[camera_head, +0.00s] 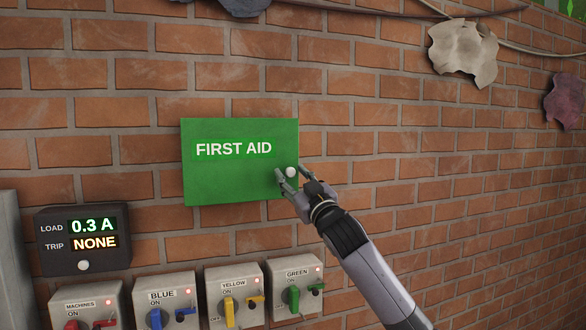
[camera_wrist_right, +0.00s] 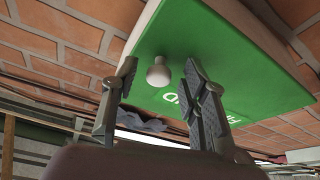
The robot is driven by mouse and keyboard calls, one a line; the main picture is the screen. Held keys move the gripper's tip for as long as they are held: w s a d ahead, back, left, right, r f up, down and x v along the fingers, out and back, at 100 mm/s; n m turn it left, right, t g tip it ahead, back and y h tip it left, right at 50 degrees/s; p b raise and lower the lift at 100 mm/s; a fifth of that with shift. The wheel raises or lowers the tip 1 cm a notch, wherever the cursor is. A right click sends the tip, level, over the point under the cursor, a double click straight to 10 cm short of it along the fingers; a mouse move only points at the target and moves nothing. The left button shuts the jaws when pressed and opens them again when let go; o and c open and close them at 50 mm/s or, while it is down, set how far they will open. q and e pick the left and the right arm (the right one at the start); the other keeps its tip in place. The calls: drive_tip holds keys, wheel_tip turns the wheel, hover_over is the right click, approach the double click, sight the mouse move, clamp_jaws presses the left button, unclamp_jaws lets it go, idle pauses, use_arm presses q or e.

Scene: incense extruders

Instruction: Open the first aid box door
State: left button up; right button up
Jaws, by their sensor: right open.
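The green first aid box (camera_head: 235,172) hangs on the brick wall with its door shut. A white round knob (camera_head: 291,172) sits near the right edge of the door. My right gripper (camera_head: 291,178) is open at the knob, its fingers on either side of it in the head view. In the right wrist view the knob (camera_wrist_right: 158,74) shows between and just beyond the two open fingertips (camera_wrist_right: 158,72) and the green door (camera_wrist_right: 225,60) fills the upper right. I cannot tell whether a finger touches the knob. My left gripper is not in view.
Below the box are switch boxes with blue (camera_head: 168,300), yellow (camera_head: 236,293) and green (camera_head: 295,287) levers. A dark load display (camera_head: 82,240) hangs at the lower left. The wall right of the box is clear up to some hanging leaves (camera_head: 463,52).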

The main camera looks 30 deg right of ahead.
drive_tip(key=shift+w, duration=0.15)
drive_tip(key=shift+c, duration=0.2)
clamp_jaws()
idle(0.3)
idle(0.4)
